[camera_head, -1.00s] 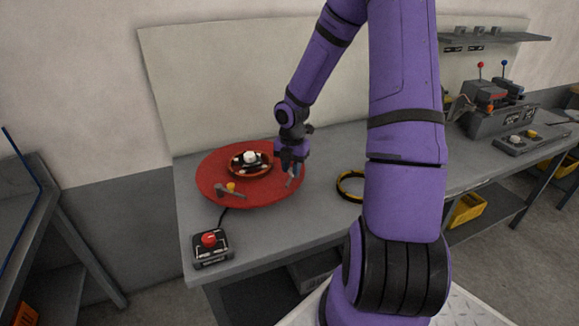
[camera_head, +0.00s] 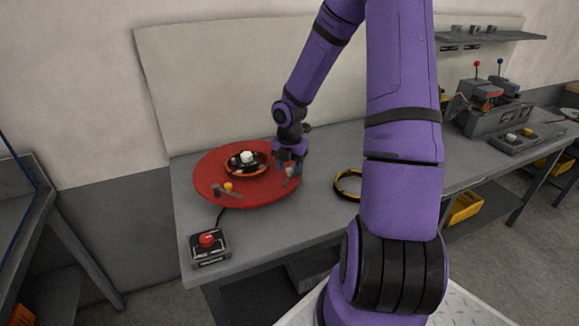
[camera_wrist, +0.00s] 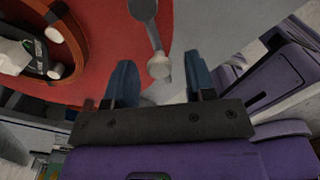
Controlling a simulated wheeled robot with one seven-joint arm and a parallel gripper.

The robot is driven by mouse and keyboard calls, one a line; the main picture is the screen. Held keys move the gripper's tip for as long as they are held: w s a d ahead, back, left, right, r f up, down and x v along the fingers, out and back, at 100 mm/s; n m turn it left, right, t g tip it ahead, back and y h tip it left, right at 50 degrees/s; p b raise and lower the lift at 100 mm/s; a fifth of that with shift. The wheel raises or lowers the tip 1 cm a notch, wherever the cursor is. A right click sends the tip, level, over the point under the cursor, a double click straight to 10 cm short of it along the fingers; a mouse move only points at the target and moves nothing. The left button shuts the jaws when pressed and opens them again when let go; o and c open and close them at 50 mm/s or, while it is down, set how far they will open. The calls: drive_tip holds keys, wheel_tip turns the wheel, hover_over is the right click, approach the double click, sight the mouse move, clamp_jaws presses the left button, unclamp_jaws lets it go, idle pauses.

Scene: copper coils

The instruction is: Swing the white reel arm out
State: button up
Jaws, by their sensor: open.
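The white reel arm (camera_wrist: 144,12) is a short grey lever with an off-white knob (camera_wrist: 158,66) at its end. It lies over the right part of the red round turntable (camera_head: 245,200), and the knob also shows in the head view (camera_head: 289,171). My gripper (camera_wrist: 161,78) is open, with one blue finger on each side of the knob; I see a gap on both sides. In the head view my gripper (camera_head: 288,165) is low over the turntable's right side. A second grey lever with a yellow knob (camera_head: 228,187) lies at the front left of the turntable.
A copper-coloured ring with a white hub (camera_head: 247,157) sits in the middle of the turntable. A red button box (camera_head: 209,248) stands at the bench's front left corner. A black and yellow ring (camera_head: 350,184) lies to the right. Bare bench (camera_head: 318,160) lies between.

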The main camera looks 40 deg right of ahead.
sight(289, 168)
wheel_tip(289, 168, up, 11)
drive_tip(key=shift+f, duration=0.15)
idle(0.4)
idle(0.4)
